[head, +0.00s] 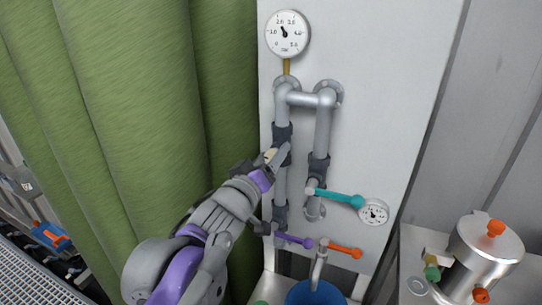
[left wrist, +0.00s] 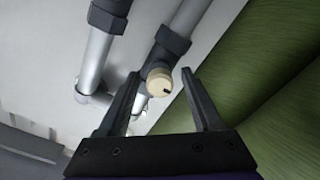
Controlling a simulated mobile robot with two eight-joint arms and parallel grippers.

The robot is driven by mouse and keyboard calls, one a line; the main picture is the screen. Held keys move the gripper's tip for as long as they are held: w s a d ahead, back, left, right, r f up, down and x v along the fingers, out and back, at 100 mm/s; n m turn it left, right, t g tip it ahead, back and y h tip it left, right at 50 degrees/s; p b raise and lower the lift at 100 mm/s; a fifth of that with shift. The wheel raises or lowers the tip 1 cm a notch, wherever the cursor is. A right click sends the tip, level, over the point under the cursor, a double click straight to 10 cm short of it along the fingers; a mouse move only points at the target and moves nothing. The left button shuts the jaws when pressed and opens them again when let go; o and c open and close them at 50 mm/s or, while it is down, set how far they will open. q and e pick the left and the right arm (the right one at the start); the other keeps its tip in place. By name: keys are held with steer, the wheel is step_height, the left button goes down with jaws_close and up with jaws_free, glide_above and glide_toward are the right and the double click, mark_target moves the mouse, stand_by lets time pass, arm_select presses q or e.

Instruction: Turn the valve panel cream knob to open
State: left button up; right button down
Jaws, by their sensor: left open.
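The cream knob (head: 270,155) sits on the left grey pipe of the valve panel (head: 385,90), partly hidden by my gripper in the head view. In the left wrist view the cream knob (left wrist: 160,81) is a round cap with a small dark mark, on a dark valve body. My left gripper (head: 279,153) is open in front of it. In the left wrist view the knob lies between the directions of the two fingers (left wrist: 160,88), near their tips. I cannot tell whether either finger touches it. My right gripper is not in view.
A teal lever (head: 335,197), a purple lever (head: 294,240) and an orange lever (head: 345,250) stick out below. A round gauge (head: 288,34) is above, another (head: 374,212) at lower right. A green curtain (head: 150,100) hangs left. A steel vessel (head: 486,250) stands right.

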arm_select(q)
steer(key=shift+s, duration=0.1)
steer(key=v, duration=1)
steer(key=shift+s+a, duration=0.2)
steer(key=shift+s, duration=0.05)
steer(key=shift+f, duration=0.15)
